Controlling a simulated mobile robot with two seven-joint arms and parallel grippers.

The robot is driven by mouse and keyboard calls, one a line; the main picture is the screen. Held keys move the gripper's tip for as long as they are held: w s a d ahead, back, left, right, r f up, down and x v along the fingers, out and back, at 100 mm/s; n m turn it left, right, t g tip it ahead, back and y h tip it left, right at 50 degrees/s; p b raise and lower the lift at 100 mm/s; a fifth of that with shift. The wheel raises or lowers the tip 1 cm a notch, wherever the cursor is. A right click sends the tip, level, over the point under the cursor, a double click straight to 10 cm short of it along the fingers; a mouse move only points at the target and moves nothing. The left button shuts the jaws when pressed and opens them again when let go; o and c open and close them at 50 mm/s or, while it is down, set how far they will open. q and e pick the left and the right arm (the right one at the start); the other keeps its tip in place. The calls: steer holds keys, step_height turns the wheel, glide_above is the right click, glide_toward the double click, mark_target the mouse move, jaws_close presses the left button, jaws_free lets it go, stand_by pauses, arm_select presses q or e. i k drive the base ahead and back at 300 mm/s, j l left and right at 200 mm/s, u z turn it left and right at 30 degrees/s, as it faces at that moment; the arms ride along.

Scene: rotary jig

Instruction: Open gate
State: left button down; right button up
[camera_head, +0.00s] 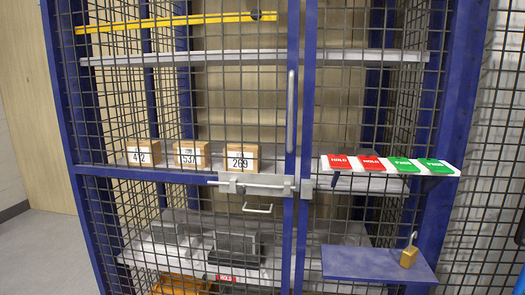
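The gate (180,172) is a wire-mesh panel in a blue frame at the front of a cage, and it looks closed against the blue post (303,120). A grey slide bolt (260,184) lies across its right edge, reaching the bracket (305,188) by the post. A small loop handle (258,208) hangs below the bolt. A long upright grey pull handle (291,110) is on the gate's right edge. A brass padlock (408,257) sits off the gate on a small blue shelf (365,264); its shackle points up. Neither gripper is visible.
A white ledge (447,171) right of the gate carries red tags (355,163) and green tags (420,165). Behind the mesh are numbered boxes (190,155), grey items (236,245) and a yellow bar (180,21). Bare floor (45,250) is at left.

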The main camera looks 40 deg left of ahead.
mark_target(77, 170)
steer(key=u, duration=1.9)
